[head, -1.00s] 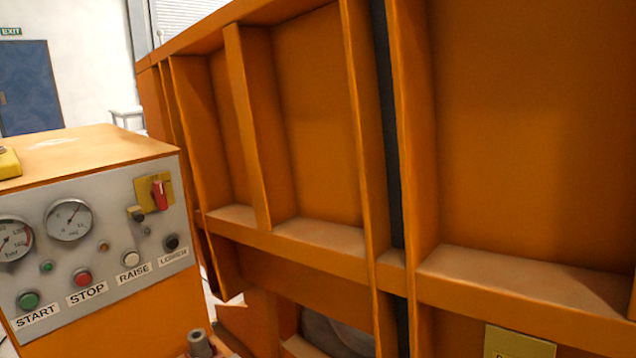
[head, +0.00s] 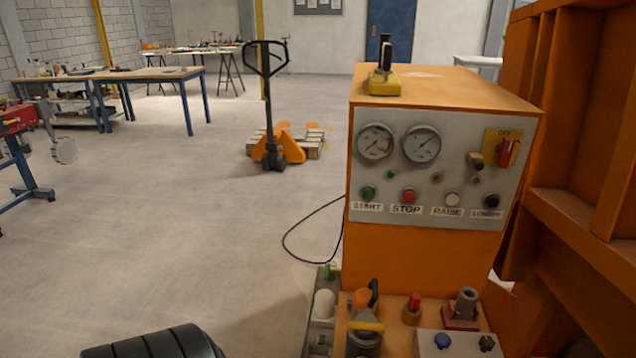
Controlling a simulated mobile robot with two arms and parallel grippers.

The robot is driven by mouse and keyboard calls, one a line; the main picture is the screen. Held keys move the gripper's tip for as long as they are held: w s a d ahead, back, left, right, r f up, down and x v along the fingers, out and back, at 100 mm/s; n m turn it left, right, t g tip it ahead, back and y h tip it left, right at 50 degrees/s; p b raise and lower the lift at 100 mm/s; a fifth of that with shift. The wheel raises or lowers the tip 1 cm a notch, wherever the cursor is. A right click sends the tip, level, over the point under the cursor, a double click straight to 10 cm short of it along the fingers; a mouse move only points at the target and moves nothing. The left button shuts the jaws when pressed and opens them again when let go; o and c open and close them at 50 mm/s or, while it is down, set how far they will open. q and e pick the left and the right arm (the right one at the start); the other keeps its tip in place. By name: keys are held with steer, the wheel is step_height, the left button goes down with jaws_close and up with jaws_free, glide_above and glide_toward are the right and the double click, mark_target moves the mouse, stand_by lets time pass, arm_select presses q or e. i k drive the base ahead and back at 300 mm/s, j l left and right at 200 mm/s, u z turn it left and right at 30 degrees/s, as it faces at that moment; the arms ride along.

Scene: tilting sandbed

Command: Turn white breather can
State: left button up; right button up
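A small white can with a rounded top (head: 323,305) stands low in front of the orange control cabinet, at the left end of a group of fittings. It looks like the breather can, but I cannot read any mark on it. It stands upright on a grey unit (head: 311,341), just in front of a small green-topped part (head: 327,271). Neither of my grippers shows in the head view, so nothing of mine is seen touching the can.
The control cabinet (head: 425,252) has gauges and buttons on its panel. Right of the can are a fitting with an orange cap (head: 361,298), a red-topped part (head: 412,309) and a grey cylinder (head: 466,302). A pallet truck (head: 273,150) stands behind. Open floor lies left.

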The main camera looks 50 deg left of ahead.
mark_target(325, 299)
steer(key=k+j+u, duration=0.15)
steer(key=u, duration=1.35)
